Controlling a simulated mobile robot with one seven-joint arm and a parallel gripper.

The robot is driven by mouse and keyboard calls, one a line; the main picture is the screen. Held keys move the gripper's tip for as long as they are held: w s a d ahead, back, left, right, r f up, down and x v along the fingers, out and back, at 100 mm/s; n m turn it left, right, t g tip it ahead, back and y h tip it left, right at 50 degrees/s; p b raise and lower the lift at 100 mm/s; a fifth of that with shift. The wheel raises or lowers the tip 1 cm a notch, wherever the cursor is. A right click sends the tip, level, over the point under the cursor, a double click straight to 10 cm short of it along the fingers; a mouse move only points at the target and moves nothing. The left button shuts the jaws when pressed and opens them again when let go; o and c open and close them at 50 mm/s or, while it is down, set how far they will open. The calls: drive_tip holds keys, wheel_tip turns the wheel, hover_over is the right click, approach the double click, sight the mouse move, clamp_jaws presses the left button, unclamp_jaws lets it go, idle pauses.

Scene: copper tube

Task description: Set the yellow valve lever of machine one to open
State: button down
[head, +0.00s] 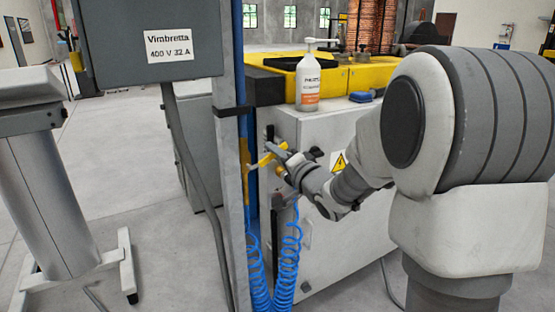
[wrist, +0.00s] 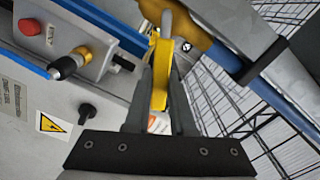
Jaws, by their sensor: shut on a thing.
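The yellow valve lever (wrist: 160,75) shows in the wrist view between the two fingers of my gripper (wrist: 160,110). My gripper is shut on it. In the head view the yellow lever (head: 263,160) sticks out beside the grey post, at the left front of the white machine cabinet (head: 345,150), with my gripper (head: 278,157) at it. The valve body behind the lever is partly hidden, and I cannot tell the lever's exact setting.
A red button (wrist: 30,27) and a brass fitting (wrist: 72,62) sit beside the gripper. A grey post (head: 229,140) and blue coiled hoses (head: 286,265) stand close by. A white bottle (head: 308,80) stands on the machine. Wire mesh (wrist: 260,90) is at right in the wrist view.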

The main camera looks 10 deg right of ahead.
sight(267, 156)
drive_tip(key=n, duration=0.1)
drive_tip(key=a+r+n, duration=0.1)
drive_tip(key=n, duration=0.1)
drive_tip(key=shift+s+r+b, duration=0.2)
drive_tip(key=shift+b, duration=0.15)
drive_tip(key=n, duration=0.1)
drive_tip(key=a+r+n+b, duration=0.1)
drive_tip(key=shift+s+a+n, duration=0.1)
drive_tip(key=shift+s+n, duration=0.1)
drive_tip(key=shift+n, duration=0.1)
drive_tip(key=n, duration=0.1)
drive_tip(key=a+n+b, duration=0.1)
drive_tip(key=r+n, duration=0.1)
drive_tip(key=shift+s+a+b, duration=0.25)
drive_tip(key=shift+b, duration=0.15)
drive_tip(key=shift+s+a+r+n+b, duration=0.1)
drive_tip(key=shift+a+n+b, duration=0.2)
drive_tip(key=shift+n, duration=0.35)
drive_tip(key=shift+s+a+r+n+b, duration=0.15)
drive_tip(key=shift+a+n, duration=0.25)
drive_tip(key=shift+n, duration=0.25)
drive_tip(key=c, duration=0.8)
unclamp_jaws()
drive_tip(key=shift+o, duration=0.2)
